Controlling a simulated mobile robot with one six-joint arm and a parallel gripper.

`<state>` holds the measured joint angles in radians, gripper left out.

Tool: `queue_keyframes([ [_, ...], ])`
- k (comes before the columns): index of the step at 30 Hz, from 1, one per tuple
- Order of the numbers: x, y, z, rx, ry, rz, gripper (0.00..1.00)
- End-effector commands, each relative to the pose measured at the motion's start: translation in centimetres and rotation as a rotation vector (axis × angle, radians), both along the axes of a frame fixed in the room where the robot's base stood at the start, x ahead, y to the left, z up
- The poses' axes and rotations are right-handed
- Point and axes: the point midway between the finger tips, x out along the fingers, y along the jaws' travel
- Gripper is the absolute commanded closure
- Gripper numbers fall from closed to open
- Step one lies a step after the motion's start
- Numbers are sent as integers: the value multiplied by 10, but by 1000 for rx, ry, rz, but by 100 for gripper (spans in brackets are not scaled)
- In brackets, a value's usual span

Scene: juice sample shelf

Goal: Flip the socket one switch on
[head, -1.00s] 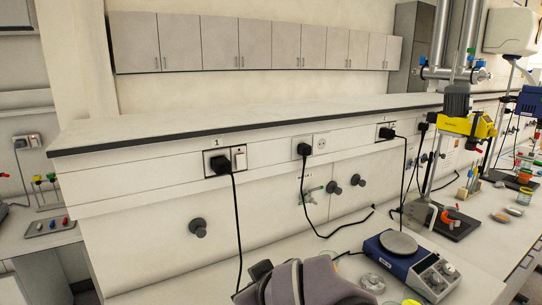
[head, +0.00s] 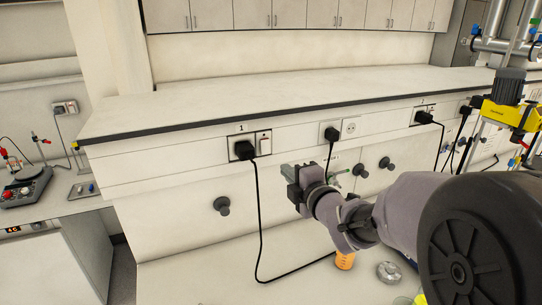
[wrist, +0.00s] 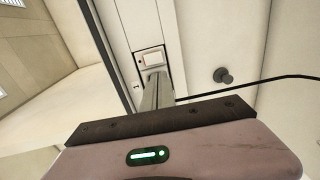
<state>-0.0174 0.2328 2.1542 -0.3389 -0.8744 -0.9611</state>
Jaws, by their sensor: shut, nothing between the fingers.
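Socket one (head: 249,134) is a double plate on the bench's front panel, under a small label "1" (head: 241,128). Its left half holds a black plug (head: 243,150) with a hanging cable. Its right half holds the white rocker switch (head: 264,143), which also shows in the wrist view (wrist: 152,58) with a reddish mark. I cannot tell the rocker's position. My gripper (head: 284,171) is shut and empty, below and right of the switch in the head view. In the wrist view the closed fingers (wrist: 154,75) point at the plate, just below the switch, and hide the plug.
A second socket (head: 331,131) with a plug is to the right, and another (head: 424,115) is farther right. A dark round knob (head: 222,205) sticks out below socket one. The plug's black cable (head: 259,210) hangs down left of my gripper. The upper ledge (head: 230,105) overhangs the panel.

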Motion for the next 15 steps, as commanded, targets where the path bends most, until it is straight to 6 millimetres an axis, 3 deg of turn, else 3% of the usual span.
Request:
queue_keyframes([
  [15,97,41,-15,1,1,0,100],
])
